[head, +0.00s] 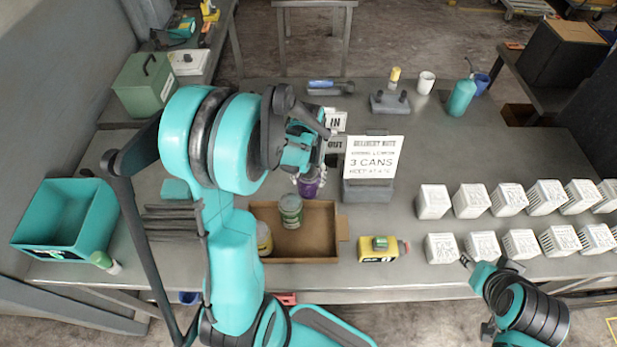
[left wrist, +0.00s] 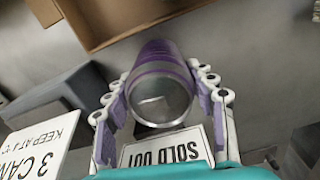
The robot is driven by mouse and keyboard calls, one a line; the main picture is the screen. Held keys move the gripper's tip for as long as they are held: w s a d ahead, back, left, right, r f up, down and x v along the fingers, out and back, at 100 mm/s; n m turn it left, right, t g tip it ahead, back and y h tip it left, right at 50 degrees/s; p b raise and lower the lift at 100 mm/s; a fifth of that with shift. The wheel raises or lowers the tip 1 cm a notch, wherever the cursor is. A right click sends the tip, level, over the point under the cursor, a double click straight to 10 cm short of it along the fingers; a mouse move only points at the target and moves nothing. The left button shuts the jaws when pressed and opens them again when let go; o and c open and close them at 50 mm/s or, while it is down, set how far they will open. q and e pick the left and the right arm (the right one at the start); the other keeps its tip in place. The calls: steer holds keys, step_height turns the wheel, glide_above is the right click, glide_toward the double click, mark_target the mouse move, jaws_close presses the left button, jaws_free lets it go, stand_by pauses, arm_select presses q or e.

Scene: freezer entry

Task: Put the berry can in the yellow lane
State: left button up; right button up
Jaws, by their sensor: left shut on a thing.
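The purple can (head: 307,188), which I take to be the berry can, is between the fingers of my left gripper (head: 309,178), just behind the cardboard box. In the left wrist view, the can (left wrist: 160,88) shows its silver end and purple side, with the fingers of my left gripper (left wrist: 158,95) shut on both sides of it. Whether it touches the table is unclear. My right gripper (head: 490,268) is at the lower right, by the white boxes, and its jaws are unclear. I cannot make out a yellow lane in either view.
The open cardboard box (head: 318,232) holds a green can (head: 290,210) and a yellowish can (head: 264,238). A yellow device (head: 380,249), a teal bin (head: 65,215) and rows of white boxes (head: 473,200) surround the work area.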

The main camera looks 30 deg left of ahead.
arm_select(q)
steer(key=shift+f, duration=0.1)
steer(key=o, duration=1.6)
